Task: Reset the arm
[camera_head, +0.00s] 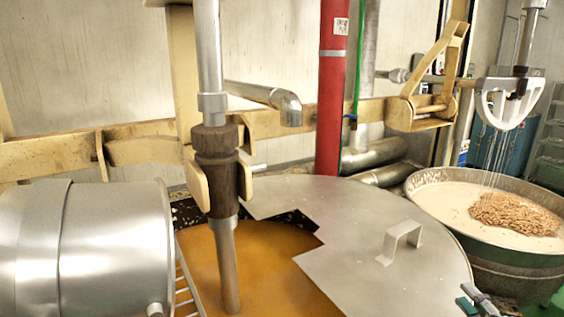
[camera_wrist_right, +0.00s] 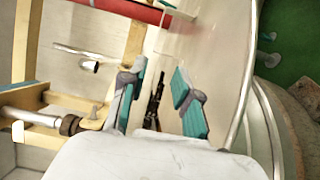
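My right gripper (camera_head: 475,300) shows at the bottom right corner of the head view, by the right edge of the round metal lid (camera_head: 345,225). In the right wrist view its two teal-padded fingers (camera_wrist_right: 160,82) stand apart with nothing between them. A smooth pale metal surface lies behind the fingers there. The lid has a raised handle (camera_head: 402,240) and partly covers a kettle of orange-brown liquid (camera_head: 262,265). My left gripper is in neither view.
A steel drum (camera_head: 85,250) lies at the left. A vertical steel shaft (camera_head: 222,265) reaches into the liquid. A red pipe (camera_head: 331,100) stands behind. At the right, a second kettle (camera_head: 430,185) holds pale liquid and a brown heap (camera_head: 512,213), below a white mixing head (camera_head: 508,100).

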